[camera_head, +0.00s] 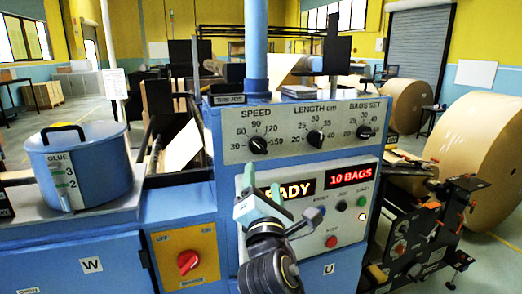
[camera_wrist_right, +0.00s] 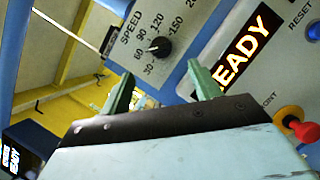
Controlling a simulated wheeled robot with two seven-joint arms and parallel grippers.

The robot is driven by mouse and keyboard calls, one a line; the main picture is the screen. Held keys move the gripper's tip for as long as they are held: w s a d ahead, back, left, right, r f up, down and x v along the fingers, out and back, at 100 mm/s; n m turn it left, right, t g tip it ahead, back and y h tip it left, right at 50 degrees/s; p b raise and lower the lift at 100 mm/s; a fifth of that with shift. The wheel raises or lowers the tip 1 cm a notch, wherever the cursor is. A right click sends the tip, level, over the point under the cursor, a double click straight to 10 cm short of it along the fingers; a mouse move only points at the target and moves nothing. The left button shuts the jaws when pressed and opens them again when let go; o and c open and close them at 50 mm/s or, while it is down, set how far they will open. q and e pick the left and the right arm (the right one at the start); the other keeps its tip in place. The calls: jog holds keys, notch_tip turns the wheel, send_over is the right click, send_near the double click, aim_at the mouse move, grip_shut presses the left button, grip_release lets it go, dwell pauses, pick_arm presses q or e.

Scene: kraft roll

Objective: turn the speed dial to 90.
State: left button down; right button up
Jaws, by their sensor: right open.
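The speed dial (camera_head: 258,145) is a round black knob at the left of the grey panel, under the word SPEED, with marks from 30 to 150 around it. It also shows in the right wrist view (camera_wrist_right: 161,47), where its pale pointer mark seems to face about 60; the exact setting is hard to read. My right gripper (camera_head: 262,180) is below the dial, in front of the lower panel. In the wrist view its two green fingers (camera_wrist_right: 162,82) stand apart with nothing between them, and the dial is beyond the tips. My left gripper is out of view.
The length dial (camera_head: 315,138) and bags dial (camera_head: 364,131) sit to the right. Below are a lit READY display, a 10 BAGS display (camera_head: 351,174), and small buttons. A red knob (camera_head: 188,262) and blue glue pot (camera_head: 83,166) are left; a kraft roll (camera_head: 478,135) is right.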

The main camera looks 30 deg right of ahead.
aim_at(261, 149)
jog(key=p+x, duration=0.2)
jog(key=x, duration=0.9)
jog(key=shift+w+d, duration=0.1)
jog(key=shift+w, duration=0.1)
jog(key=shift+c, duration=0.3)
jog(key=c, duration=0.9)
